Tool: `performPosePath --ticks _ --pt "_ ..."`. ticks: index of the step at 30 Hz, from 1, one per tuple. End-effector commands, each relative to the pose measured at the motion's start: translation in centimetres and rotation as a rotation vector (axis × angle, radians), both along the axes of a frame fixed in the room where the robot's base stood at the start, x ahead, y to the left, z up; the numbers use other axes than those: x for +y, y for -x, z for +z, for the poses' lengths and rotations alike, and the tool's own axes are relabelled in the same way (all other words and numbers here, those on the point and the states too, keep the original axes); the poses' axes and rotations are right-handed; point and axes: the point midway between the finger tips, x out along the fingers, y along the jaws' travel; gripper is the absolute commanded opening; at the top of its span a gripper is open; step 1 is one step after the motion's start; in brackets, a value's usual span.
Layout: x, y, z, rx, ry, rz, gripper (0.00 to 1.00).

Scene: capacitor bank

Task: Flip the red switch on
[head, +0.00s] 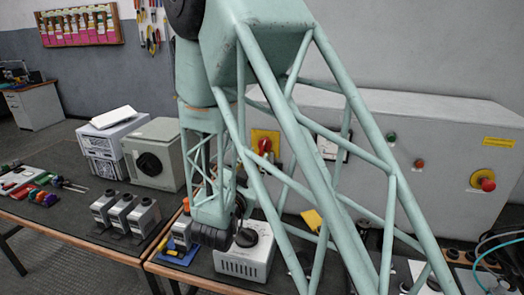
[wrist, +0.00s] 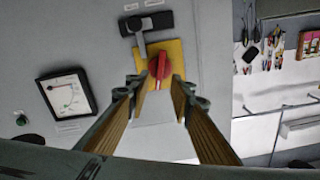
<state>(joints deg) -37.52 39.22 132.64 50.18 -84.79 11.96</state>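The red switch (head: 265,145) is a rotary knob on a yellow plate (head: 258,137) on the grey cabinet's front, partly behind my arm's frame in the head view. The wrist view shows the red switch (wrist: 158,66) upside down relative to the head view, just past my fingertips, with its grip running roughly up and down. My gripper (wrist: 160,88) is open, with one fingertip on each side of the switch's near end. No contact shows, and the exact gap in depth cannot be told. My fingers are not clearly visible in the head view.
A dark latch with a grey lever (wrist: 143,25) sits beside the yellow plate. A dial meter (wrist: 67,92) and green button (wrist: 21,119) are on the same panel. A red emergency knob (head: 487,184) is at far right. Boxes and devices fill the bench (head: 80,235).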

Motion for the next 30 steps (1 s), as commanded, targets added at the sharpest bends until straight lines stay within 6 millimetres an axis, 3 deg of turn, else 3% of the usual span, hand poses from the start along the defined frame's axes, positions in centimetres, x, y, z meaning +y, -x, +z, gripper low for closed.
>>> performPosePath --ticks 15,30 --pt "-1.3 -5.8 -0.1 -0.001 -0.002 -0.001 0.21" --pt "-1.6 -7.2 0.0 0.000 0.000 0.000 0.21"
